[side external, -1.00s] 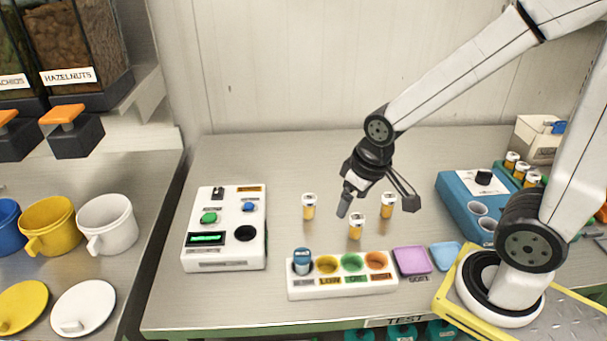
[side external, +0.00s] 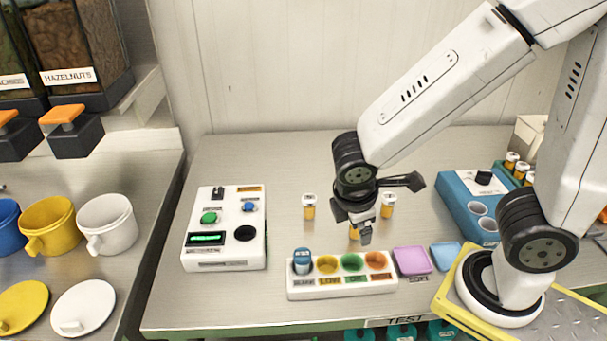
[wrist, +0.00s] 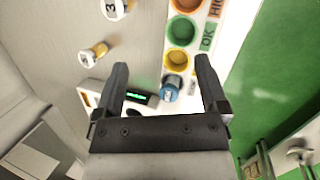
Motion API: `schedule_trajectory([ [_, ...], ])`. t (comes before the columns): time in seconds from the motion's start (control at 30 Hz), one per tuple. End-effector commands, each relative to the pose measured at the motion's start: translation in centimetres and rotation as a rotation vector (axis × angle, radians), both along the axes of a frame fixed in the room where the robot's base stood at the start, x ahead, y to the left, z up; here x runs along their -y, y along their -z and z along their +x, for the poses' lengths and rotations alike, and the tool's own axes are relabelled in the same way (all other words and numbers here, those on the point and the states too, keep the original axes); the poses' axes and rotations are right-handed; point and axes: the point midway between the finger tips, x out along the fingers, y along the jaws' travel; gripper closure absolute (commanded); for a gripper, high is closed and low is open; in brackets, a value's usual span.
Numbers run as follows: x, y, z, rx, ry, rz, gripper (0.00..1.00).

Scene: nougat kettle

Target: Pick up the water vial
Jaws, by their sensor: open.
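The water vial is most likely the blue-capped vial (side external: 302,262), upright in the leftmost slot of the white rack (side external: 345,287). In the wrist view the blue-capped vial (wrist: 169,90) appears between my two fingers, nearer the right one. My gripper (side external: 353,227) is open and empty, above and behind the rack, to the right of the vial in the side view. Its fingers (wrist: 160,72) frame the vial in the wrist view without visible contact. The vial's lower part is hidden in its slot.
Amber vials with white caps (side external: 309,207) stand behind the rack, one partly hidden by my gripper. A white device (side external: 226,230) with a green display stands left of the rack. Purple (side external: 412,261) and blue (side external: 446,256) trays lie to the right, near a blue machine (side external: 463,205).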

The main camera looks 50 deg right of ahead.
Motion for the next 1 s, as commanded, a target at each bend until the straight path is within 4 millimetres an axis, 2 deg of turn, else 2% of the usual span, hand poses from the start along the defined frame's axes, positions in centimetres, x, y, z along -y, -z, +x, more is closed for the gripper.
schedule_trajectory([
  [0.1,-1.0,0.1,-0.2,-0.051,-0.239,-0.132,0.07],
  [0.27,-2.3,-0.2,0.0,-0.096,-0.542,-0.318,0.07],
  [0.5,-5.4,-1.1,0.8,-0.116,-0.948,-0.6,0.07],
  [0.7,-7.8,-1.9,1.2,-0.101,-1.16,-0.767,0.07],
  [0.97,-10.7,-2.6,1.2,-0.067,-1.356,-0.937,0.07],
  [1.0,-10.7,-2.2,1.3,-0.07,-1.359,-0.943,0.07],
])
